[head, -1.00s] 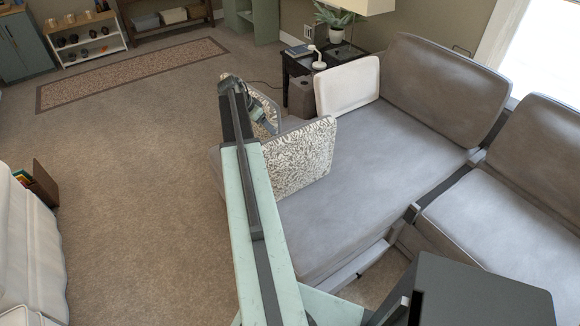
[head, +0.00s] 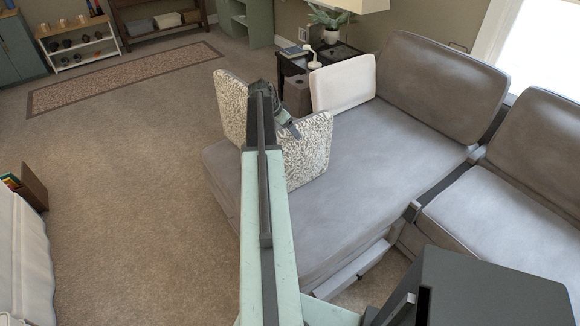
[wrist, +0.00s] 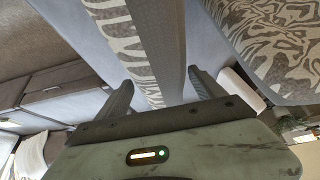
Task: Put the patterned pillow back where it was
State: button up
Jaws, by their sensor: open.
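Two patterned pillows stand upright on the left end of the grey sofa seat (head: 370,160). In the head view one patterned pillow (head: 231,98) is left of my arm and the other patterned pillow (head: 312,150) is right of it. My gripper (head: 292,130) is at the right pillow's upper left corner, partly hidden by my arm. In the wrist view my open gripper (wrist: 160,92) has one patterned pillow (wrist: 112,25) with its grey edge running between the fingers. Another patterned pillow (wrist: 275,45) fills the upper right. I cannot tell whether the fingers touch fabric.
A white pillow (head: 343,82) leans at the sofa's back left, near a dark side table (head: 292,66) with a lamp. Grey back cushions (head: 441,88) line the sofa. The carpet (head: 130,170) at left is clear.

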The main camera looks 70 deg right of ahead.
jog(key=shift+s+d+f, duration=0.1)
jog(key=shift+d+f, duration=0.1)
jog(key=shift+f, duration=0.35)
jog(key=shift+r, duration=0.2)
jog(key=shift+f, duration=0.3)
grip_shut()
jog(key=shift+r, duration=0.1)
